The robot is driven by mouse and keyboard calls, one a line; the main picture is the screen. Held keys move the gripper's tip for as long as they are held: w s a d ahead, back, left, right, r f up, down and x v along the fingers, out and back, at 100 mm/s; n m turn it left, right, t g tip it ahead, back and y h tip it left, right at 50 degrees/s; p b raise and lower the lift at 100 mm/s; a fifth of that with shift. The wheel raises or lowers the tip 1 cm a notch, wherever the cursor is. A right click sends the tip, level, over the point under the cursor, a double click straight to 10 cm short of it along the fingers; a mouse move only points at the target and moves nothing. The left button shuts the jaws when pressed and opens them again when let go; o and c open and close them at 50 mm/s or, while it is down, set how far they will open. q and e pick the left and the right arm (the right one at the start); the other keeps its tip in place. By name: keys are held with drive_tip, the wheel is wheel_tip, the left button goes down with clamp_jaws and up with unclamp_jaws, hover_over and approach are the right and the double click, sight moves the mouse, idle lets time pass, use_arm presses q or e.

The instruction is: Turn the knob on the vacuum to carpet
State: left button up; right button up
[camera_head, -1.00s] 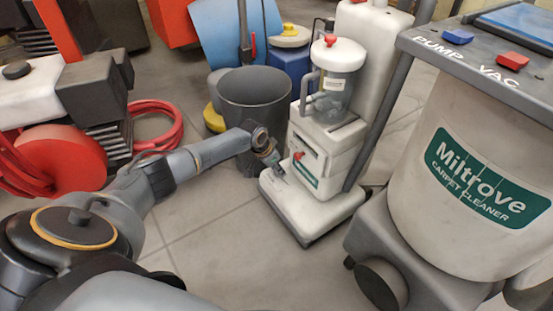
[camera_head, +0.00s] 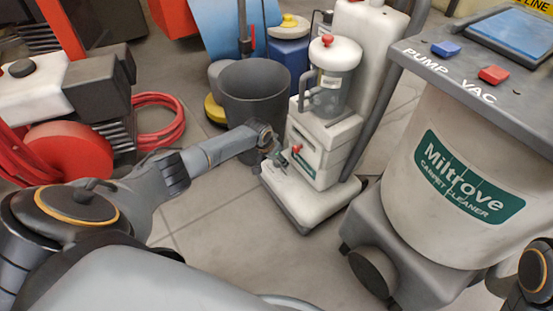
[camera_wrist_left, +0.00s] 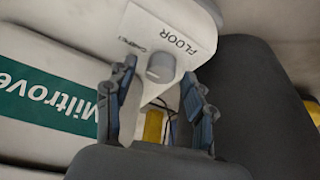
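The vacuum (camera_head: 318,125) is a white upright machine with a green label, a clear canister and a flat white base. In the left wrist view its knob (camera_wrist_left: 160,67) is round and grey, on a white panel by the word FLOOR and a smaller, hard-to-read word. Which way the knob points is unclear. My left gripper (camera_head: 279,156) is at the vacuum's left side, above the base. In the wrist view the open fingers (camera_wrist_left: 160,73) have the knob between their tips, with gaps visible. The knob is hidden in the head view. My right gripper is out of view.
A dark grey bin (camera_head: 254,100) stands close behind my left gripper. A large Miltrove carpet cleaner (camera_head: 440,195) stands at the right. A red hose (camera_head: 160,122) and a red-and-white machine (camera_head: 70,150) are at the left. Grey floor (camera_head: 225,230) is clear in front.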

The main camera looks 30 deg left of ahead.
use_arm(q)
drive_tip(key=shift+s, duration=0.1)
drive_tip(key=v, duration=1.2)
idle(0.5)
